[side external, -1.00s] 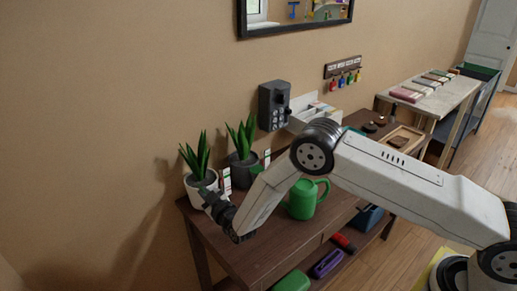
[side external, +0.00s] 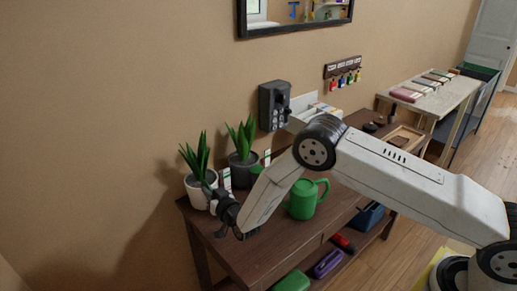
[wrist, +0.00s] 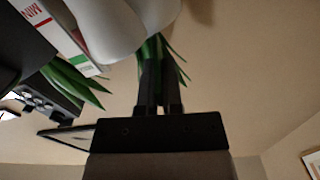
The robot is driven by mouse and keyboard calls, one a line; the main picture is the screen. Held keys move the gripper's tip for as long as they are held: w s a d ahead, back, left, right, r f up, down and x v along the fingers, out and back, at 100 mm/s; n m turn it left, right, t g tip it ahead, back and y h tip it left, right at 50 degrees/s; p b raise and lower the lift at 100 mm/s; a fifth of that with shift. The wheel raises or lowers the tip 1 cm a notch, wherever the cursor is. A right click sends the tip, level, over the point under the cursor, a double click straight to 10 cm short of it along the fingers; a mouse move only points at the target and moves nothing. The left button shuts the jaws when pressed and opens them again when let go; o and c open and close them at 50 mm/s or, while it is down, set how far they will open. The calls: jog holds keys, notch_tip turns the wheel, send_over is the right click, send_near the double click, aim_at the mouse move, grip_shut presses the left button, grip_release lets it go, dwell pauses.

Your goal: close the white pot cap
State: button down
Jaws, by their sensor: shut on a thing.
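The white pot (side external: 197,193) stands at the left end of the brown table with a spiky green plant in it. Its curved white side also shows at the top of the wrist view (wrist: 110,30). I cannot make out a separate cap. My gripper (side external: 216,200) is right beside the pot, on its right and near side, partly in front of it. In the wrist view its two dark fingers (wrist: 160,85) are close together, with green leaves beyond the tips. What is between them is hidden. Contact with the pot is unclear.
A grey pot (side external: 241,173) with a similar plant stands right of the white pot, with small upright labels beside them. A green watering can (side external: 303,200) is further right, behind my forearm. A grey box (side external: 273,105) hangs on the wall. The table's near left corner is clear.

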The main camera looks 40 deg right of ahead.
jog(key=shift+d+f+m, duration=0.15)
jog(key=shift+d+m, duration=0.2)
jog(key=shift+m, duration=1.05)
jog(key=shift+d+f+m, duration=0.15)
jog(key=shift+d+m, duration=0.15)
jog(key=shift+m, duration=1.1)
jog(key=shift+d+f+m, duration=0.15)
jog(key=shift+d+m, duration=0.2)
jog(key=shift+m, duration=1.05)
jog(key=c, duration=0.8)
grip_release()
jog(key=shift+f, duration=0.1)
jog(key=shift+n, duration=0.3)
